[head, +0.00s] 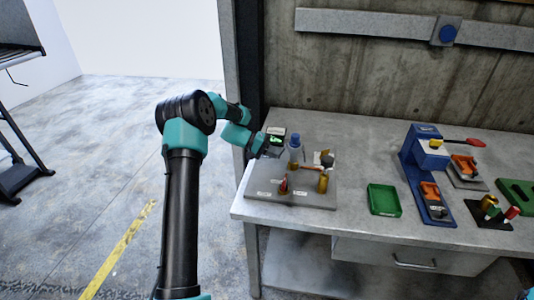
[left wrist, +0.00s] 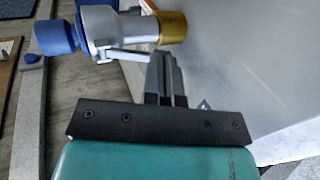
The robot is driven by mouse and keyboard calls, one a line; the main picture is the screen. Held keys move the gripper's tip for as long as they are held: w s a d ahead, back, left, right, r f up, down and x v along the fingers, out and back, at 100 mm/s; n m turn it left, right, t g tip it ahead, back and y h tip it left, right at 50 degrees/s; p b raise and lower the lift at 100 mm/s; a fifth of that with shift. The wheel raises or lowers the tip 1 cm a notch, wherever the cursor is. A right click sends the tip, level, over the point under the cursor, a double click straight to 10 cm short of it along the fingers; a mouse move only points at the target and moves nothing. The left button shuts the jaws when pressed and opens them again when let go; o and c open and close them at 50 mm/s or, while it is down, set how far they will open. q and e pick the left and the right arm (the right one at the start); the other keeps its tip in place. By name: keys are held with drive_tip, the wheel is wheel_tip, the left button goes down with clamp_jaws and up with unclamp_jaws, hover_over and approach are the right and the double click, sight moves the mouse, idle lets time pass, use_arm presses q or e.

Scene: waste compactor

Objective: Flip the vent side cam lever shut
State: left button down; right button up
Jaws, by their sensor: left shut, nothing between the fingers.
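A grey fixture plate (head: 310,203) lies at the left end of the workbench. On it stands a silver fitting with a blue cap (head: 294,143) and a brass base. In the left wrist view the silver fitting (left wrist: 105,27) lies across the upper left, its brass base (left wrist: 172,26) to the right. A thin pale lever (left wrist: 130,57) runs along its side. My left gripper (left wrist: 165,62) is shut and empty, its tips close to the lever's right end; I cannot tell whether they touch. In the head view the left gripper (head: 274,148) is small, beside the fitting. My right gripper is out of view.
A brass cylinder (head: 323,183) and a red-tipped part (head: 284,185) stand on the same plate. A green tray (head: 384,200) and a blue press (head: 425,170) are to the right.

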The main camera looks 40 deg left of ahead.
use_arm(q)
drive_tip(key=shift+r, duration=0.75)
drive_tip(key=shift+a, duration=0.15)
drive_tip(key=v, duration=1.4)
drive_tip(key=shift+f, duration=0.1)
